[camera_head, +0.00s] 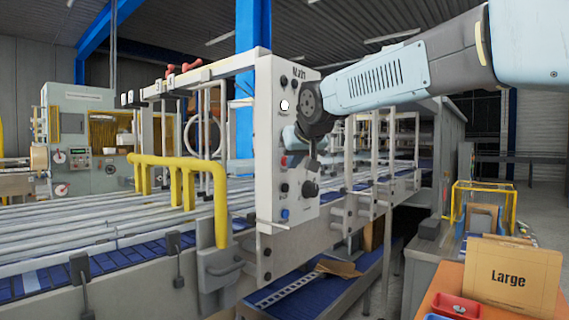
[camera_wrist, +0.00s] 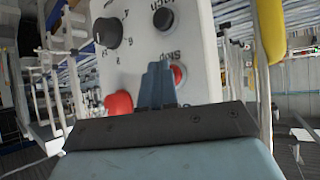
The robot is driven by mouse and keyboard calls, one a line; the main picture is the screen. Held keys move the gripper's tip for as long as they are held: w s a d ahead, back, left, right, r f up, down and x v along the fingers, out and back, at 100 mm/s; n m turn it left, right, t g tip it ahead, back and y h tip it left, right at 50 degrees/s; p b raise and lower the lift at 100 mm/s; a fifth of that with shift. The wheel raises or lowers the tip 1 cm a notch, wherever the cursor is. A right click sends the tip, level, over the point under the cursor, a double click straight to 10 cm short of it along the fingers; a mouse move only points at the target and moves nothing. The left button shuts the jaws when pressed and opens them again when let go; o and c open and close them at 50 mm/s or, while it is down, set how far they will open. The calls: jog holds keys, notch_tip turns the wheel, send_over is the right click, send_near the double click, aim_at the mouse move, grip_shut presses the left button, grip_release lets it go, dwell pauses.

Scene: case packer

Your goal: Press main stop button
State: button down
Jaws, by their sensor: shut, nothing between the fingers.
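A white control panel (camera_head: 275,130) stands at the end of the conveyor, with small dark lettering near its top that I cannot read surely. In the wrist view the panel looks upside down. A red button (camera_wrist: 179,75) in a light ring sits just right of my fingertips, with lettering that seems to read "Stop". A larger red mushroom-shaped button (camera_wrist: 118,103) is to their left. My gripper (camera_wrist: 157,68) is shut and empty, pointing at the panel face between these two red buttons. Whether the fingertips touch the panel is unclear. In the head view my arm partly covers the panel.
The panel also carries a black knob (camera_wrist: 108,32), a black button (camera_wrist: 163,19) and a white button (camera_head: 284,105). A yellow rail (camera_head: 218,195) stands left of it. A "Large" carton (camera_head: 510,275) and red tray (camera_head: 455,306) are at the lower right.

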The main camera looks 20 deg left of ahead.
jog(key=shift+s+d, duration=0.35)
jog(key=shift+d, duration=0.45)
jog(key=d, duration=0.1)
jog(key=s+d, duration=0.1)
jog(key=d, duration=0.1)
jog(key=s+d, duration=0.1)
jog(key=shift+d, duration=0.3)
dwell(0.7)
